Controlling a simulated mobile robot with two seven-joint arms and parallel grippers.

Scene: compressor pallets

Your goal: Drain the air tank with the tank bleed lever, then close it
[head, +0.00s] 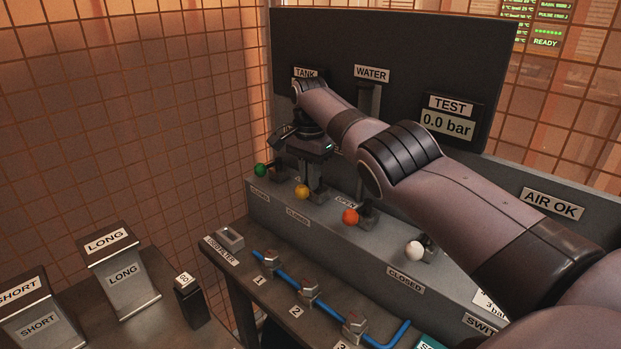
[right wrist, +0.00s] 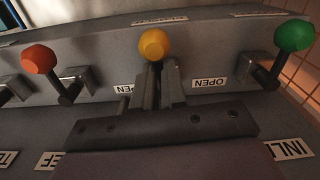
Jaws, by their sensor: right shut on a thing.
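The lever with the yellow knob (head: 301,192) stands on the grey valve ledge (head: 385,256), between the green-knobbed and orange-knobbed levers. My right gripper (head: 317,186) is shut on this yellow lever. In the right wrist view the yellow knob (right wrist: 154,43) rises just beyond the fingertips (right wrist: 156,84), with the lever's stem between them. An OPEN label (right wrist: 209,82) shows beside the fingers. No label in sight plainly names the tank bleed lever. The TANK sign (head: 305,73) is partly covered by my right arm, and any reading beneath it is hidden. My left gripper is not in view.
Green (head: 261,170), orange (head: 350,216) and white (head: 414,248) knobs stand along the ledge. The TEST display (head: 447,124) reads 0.0 bar. An AIR OK sign (head: 550,204) is at right. Blue piping (head: 281,274) with numbered fittings runs in front. LONG (head: 124,275) and SHORT (head: 38,312) blocks stand left.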

